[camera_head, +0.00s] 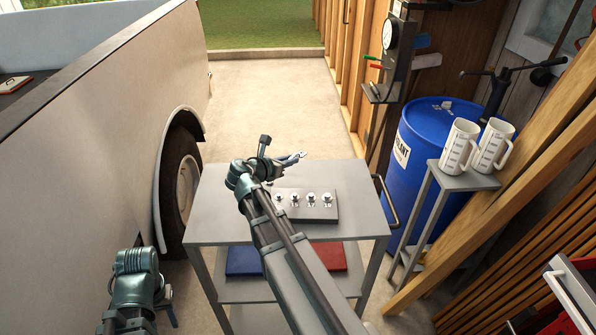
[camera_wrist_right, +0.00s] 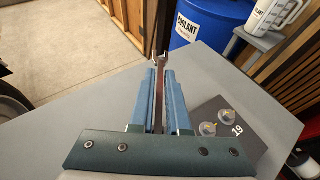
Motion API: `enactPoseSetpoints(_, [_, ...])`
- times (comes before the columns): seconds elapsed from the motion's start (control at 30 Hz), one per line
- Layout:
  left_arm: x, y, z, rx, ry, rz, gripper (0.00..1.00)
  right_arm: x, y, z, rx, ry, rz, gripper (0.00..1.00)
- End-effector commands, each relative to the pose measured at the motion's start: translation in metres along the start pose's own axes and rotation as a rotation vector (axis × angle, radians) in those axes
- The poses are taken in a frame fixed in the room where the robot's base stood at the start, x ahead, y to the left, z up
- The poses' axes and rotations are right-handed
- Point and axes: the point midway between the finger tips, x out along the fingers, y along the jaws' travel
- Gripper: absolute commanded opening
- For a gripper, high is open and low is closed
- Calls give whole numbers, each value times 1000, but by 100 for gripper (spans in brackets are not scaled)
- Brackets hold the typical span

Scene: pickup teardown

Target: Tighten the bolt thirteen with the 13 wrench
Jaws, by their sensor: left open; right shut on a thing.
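My right gripper (camera_head: 268,158) is above the far part of the grey cart top, shut on a metal wrench (camera_head: 292,158). The wrench also shows between the blue fingers in the right wrist view (camera_wrist_right: 161,66), its open jaw pointing away. Its size marking cannot be read. A dark bolt plate (camera_head: 325,213) lies on the cart, nearer than the gripper, with a row of several bolts. Labels 15, 17 and 19 show. The leftmost bolt (camera_head: 279,196) is beside my right arm, which hides most of its label. My left gripper (camera_head: 166,296) is open, low left of the cart.
The grey cart (camera_head: 222,218) has a blue and a red item on its lower shelf. A pickup (camera_head: 105,130) stands to the left. A blue coolant drum (camera_head: 425,135) and a small stand (camera_head: 455,180) with two white jugs are on the right. The cart's left part is clear.

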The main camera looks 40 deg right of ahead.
Motion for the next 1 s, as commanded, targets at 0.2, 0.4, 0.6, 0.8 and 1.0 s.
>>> enactPoseSetpoints(0.2, [14, 1, -1, 0, 0, 0, 48, 33, -11, -1, 15, 0, -36, 0])
enactPoseSetpoints(0.4, [14, 1, -1, 0, 0, 0, 48, 34, -12, -1, 16, 0, -37, 0])
enactPoseSetpoints(0.6, [24, 2, -1, 0, 0, 0, 48, 37, -12, -10, 15, 0, -37, 0])
enactPoseSetpoints(0.8, [40, 4, -2, 0, 0, 0, 48, 44, -12, -26, 15, 0, -37, 0])
enactPoseSetpoints(1.0, [51, 5, -3, 0, 0, 0, 48, 48, -12, -36, 15, 0, -37, 0])
